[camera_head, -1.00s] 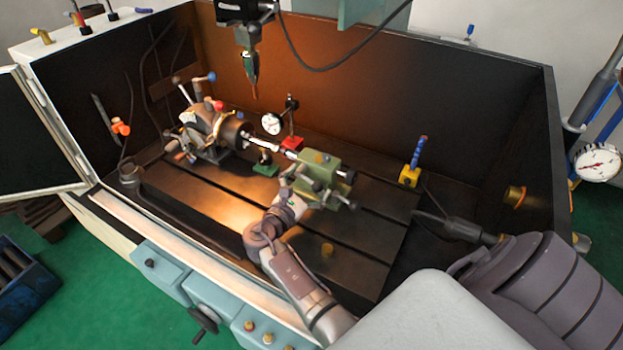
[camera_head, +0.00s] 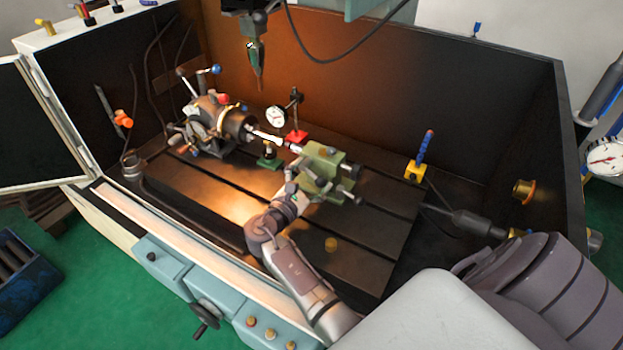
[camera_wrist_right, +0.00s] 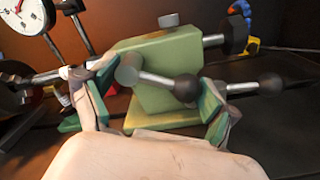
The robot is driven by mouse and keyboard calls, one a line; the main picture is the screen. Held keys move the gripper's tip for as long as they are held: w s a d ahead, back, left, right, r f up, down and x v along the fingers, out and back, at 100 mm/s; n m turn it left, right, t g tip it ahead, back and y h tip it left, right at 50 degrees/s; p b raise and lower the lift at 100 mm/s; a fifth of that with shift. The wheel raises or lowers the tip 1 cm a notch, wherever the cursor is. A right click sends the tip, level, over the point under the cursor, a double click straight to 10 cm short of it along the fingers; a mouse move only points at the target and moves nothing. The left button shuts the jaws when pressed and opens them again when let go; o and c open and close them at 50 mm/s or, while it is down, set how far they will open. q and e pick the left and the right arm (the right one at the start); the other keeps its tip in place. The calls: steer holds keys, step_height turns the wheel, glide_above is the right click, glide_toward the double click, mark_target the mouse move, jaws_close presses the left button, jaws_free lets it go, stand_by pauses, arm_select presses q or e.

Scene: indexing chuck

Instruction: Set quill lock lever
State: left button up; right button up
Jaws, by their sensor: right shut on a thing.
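The green tailstock (camera_head: 325,158) stands on the slotted table, right of the chuck. In the right wrist view it is a green block (camera_wrist_right: 165,85) right in front of me. The quill lock lever is on its near face, with a round grey hub (camera_wrist_right: 127,70), a steel rod and a dark ball knob (camera_wrist_right: 187,88). My right gripper (camera_head: 300,188) is at the tailstock's near side. In the wrist view its green-padded fingers (camera_wrist_right: 158,80) are on either side of the lever, shut on it. The exact contact is partly hidden. My left gripper is not in view.
A second black ball (camera_wrist_right: 270,83) on a rod sticks out at the right. The chuck (camera_head: 232,122), a dial indicator (camera_head: 276,117) on a red base and a yellow block (camera_head: 415,170) with a blue hose stand nearby. The front table is mostly clear.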

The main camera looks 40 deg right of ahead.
steer(key=m+b, duration=0.1)
steer(key=f+m+b, duration=0.1)
steer(key=m+b, duration=0.1)
steer(key=shift+w+f, duration=0.1)
steer(key=shift+f, duration=0.2)
steer(key=shift+w+a+m+b, duration=0.1)
steer(key=shift+w+m+b, duration=0.1)
steer(key=shift+m+b, duration=1.3)
